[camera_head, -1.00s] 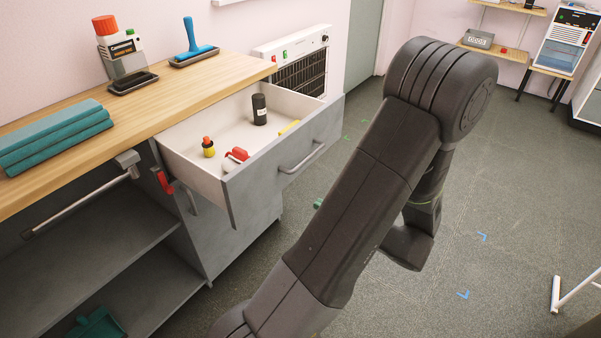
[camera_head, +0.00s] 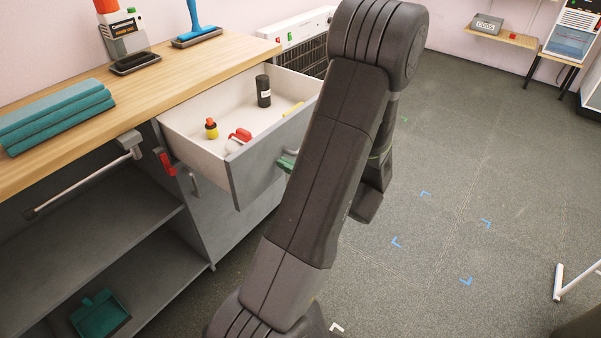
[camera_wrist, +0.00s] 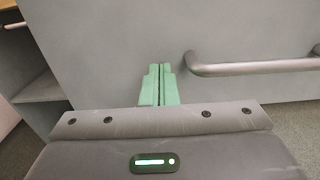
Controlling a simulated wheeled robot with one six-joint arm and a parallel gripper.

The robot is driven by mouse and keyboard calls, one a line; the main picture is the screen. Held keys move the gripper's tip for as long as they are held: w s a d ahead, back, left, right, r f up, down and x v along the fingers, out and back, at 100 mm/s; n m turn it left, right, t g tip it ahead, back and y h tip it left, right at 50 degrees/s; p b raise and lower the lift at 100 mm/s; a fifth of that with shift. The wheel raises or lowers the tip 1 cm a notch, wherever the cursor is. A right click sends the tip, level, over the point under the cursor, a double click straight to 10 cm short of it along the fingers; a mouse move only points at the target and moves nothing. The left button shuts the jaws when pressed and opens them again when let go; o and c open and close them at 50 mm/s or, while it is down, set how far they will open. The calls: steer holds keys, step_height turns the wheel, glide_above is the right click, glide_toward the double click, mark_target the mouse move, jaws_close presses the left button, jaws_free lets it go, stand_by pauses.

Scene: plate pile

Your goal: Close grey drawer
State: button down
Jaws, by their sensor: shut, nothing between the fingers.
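The grey drawer (camera_head: 250,172) is pulled open under the wooden worktop. Its white inside holds a black bottle (camera_head: 263,91), a small yellow bottle with a red cap (camera_head: 211,129), a white and red bottle (camera_head: 238,140) and a yellow item (camera_head: 292,108). My gripper (camera_head: 287,162) has green fingers and is at the drawer's front face, partly hidden by my arm. In the wrist view its fingers (camera_wrist: 160,84) are shut together and empty, pointing at the grey front, left of the bar handle (camera_wrist: 250,66). I cannot tell whether they touch it.
The wooden worktop (camera_head: 190,82) carries folded teal towels (camera_head: 55,117), a dispenser (camera_head: 122,38) and a blue-handled tool (camera_head: 195,28). A red-handled item (camera_head: 166,163) hangs left of the drawer. A teal dustpan (camera_head: 100,313) lies on the lower shelf. The floor at right is mostly clear.

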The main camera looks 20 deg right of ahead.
mark_target(209, 128)
steer(key=shift+w+a, duration=0.25)
steer(key=shift+w, duration=0.1)
steer(key=b+x, duration=0.1)
steer(key=x, duration=2.8)
steer(key=shift+w+a, duration=0.1)
steer(key=shift+w+a+r, duration=0.1)
steer(key=shift+w+r, duration=0.1)
steer(key=shift+r, duration=0.1)
